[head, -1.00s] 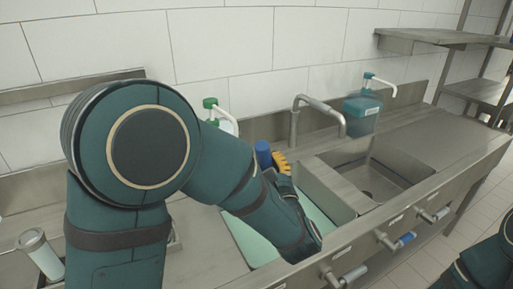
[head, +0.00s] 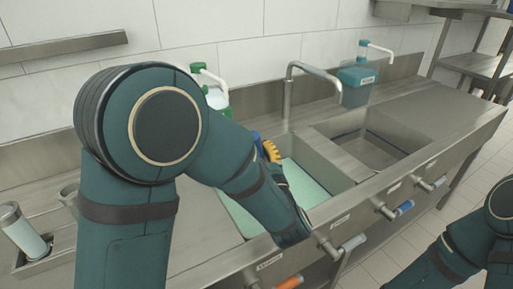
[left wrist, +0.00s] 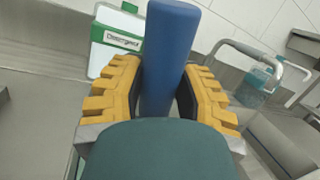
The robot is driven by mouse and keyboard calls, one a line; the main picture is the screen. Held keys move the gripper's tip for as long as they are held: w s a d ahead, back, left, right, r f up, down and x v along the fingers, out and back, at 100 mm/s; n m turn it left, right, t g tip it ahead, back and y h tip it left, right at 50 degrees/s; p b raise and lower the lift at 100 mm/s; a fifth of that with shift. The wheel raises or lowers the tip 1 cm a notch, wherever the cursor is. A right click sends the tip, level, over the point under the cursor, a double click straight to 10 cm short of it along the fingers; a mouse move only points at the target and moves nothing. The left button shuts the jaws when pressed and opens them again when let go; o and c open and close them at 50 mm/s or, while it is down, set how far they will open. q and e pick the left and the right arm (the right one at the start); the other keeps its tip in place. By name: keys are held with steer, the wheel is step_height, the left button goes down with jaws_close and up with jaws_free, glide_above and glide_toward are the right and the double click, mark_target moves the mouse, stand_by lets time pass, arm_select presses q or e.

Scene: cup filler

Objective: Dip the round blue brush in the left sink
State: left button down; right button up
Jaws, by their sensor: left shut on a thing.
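The blue brush shows only as an upright blue handle in the left wrist view (left wrist: 167,50), and a bit of it shows in the head view (head: 256,135). Its round brush end is hidden. My left gripper (head: 270,152), with yellow toothed fingers, is shut on the handle; its fingers lie on both sides of it in the left wrist view (left wrist: 166,100). In the head view the gripper is over the left sink (head: 322,186), which holds pale green liquid. My forearm hides part of this sink. I cannot tell whether the brush touches the liquid. My right gripper is not in view.
A faucet (head: 288,90) stands behind the sinks. The right sink (head: 372,148) looks empty. A green-topped detergent bottle (head: 216,95) and a teal pump bottle (head: 358,82) stand at the back. Handles (head: 404,207) stick out from the front edge.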

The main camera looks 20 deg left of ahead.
arm_select(q)
step_height(320, 180, down, 12)
steer(key=shift+r, duration=0.25)
stand_by(0.4)
stand_by(1.0)
